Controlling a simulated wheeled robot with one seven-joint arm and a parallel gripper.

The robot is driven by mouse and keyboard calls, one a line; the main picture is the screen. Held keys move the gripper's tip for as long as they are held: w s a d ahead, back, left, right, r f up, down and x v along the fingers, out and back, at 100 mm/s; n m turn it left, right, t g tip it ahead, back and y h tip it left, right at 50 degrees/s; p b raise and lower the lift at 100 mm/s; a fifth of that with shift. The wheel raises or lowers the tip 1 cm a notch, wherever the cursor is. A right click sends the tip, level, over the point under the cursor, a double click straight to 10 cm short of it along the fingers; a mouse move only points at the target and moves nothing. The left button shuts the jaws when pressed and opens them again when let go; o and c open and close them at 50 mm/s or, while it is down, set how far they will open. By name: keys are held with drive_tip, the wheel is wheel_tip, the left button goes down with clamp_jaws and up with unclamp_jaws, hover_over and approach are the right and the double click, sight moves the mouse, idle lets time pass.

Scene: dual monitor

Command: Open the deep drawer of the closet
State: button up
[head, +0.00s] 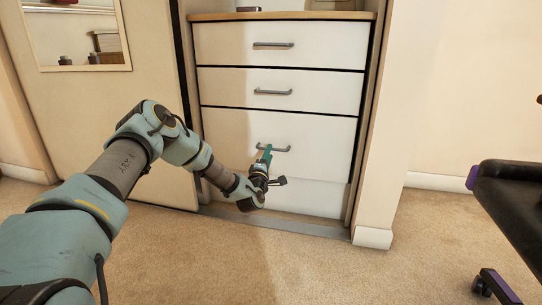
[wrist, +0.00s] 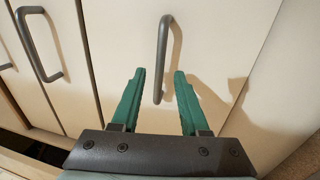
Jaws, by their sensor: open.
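The closet (head: 366,110) holds a stack of white drawers. The deep drawer (head: 325,140) is the tall front below two shallower ones, and it looks about flush with those above. Its grey bar handle (head: 283,149) also shows in the wrist view (wrist: 163,50). My gripper (head: 266,153) is at the left part of this handle. In the wrist view, my gripper (wrist: 159,74) has its green fingers apart, one on each side of the handle's near end. I cannot tell whether either finger touches the bar.
Two upper drawers have handles, at the top (head: 273,44) and second (head: 273,92). A sliding door panel (head: 90,130) stands left of the drawers. A floor track (head: 290,226) runs in front. A black chair (head: 510,195) is at the right; the carpet between is clear.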

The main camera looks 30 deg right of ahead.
drive_tip(key=shift+b+x, duration=0.55)
drive_tip(key=shift+x, duration=1.3)
clamp_jaws()
